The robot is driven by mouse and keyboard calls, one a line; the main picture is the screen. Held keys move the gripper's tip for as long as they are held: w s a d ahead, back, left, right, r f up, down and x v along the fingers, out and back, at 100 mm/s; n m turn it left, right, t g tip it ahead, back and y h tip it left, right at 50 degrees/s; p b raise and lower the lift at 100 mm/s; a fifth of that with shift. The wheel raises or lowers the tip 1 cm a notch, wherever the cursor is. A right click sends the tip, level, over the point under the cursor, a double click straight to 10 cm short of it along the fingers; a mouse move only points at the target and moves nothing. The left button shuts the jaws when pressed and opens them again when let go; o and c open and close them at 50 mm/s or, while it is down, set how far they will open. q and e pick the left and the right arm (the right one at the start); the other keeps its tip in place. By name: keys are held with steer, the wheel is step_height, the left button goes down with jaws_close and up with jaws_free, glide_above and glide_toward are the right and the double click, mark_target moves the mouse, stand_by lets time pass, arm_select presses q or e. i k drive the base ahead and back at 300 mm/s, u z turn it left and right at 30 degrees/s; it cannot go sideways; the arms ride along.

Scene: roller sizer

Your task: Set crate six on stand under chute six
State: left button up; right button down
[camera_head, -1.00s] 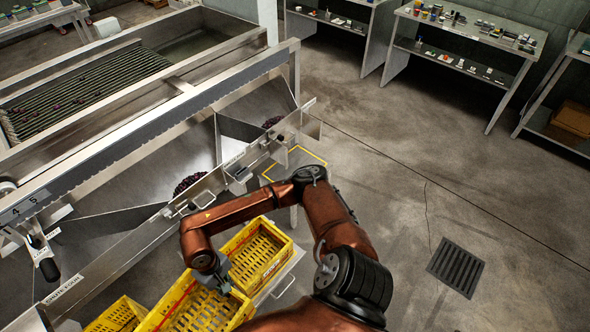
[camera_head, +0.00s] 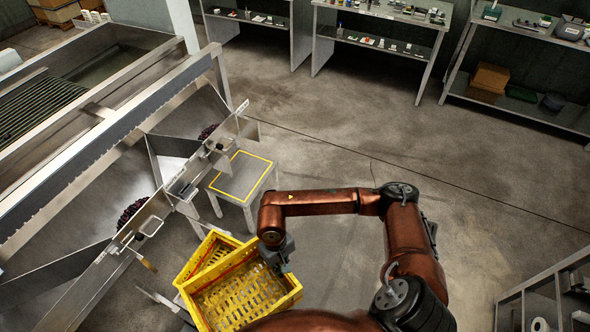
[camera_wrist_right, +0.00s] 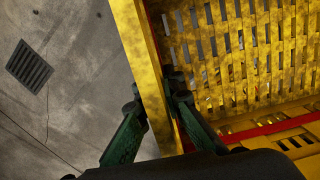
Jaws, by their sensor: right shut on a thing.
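A yellow slotted crate (camera_head: 222,303) with a red stripe hangs from my right gripper (camera_head: 277,262) in the head view. That gripper is shut on the crate's rim. In the right wrist view the fingers (camera_wrist_right: 158,112) sit on either side of the yellow wall of the crate (camera_wrist_right: 235,50), which looks empty. A grey stand (camera_head: 240,178) with a yellow outline on top is empty. It is beyond the crate, below the chute (camera_head: 183,112) holding dark fruit. I cannot read the chute's number. My left gripper is not in view.
A second yellow crate (camera_head: 208,249) is just behind the held one, partly hidden, under the nearer chute. The metal sizer (camera_head: 120,125) with its chute lips fills the left side. Open floor (camera_head: 330,140) lies right of the stand. Shelves (camera_head: 515,100) line the back.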

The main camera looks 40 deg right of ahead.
mark_target(242, 175)
steer(key=z, duration=2.3)
steer(key=i, duration=3.45)
steer(key=u, duration=4.6)
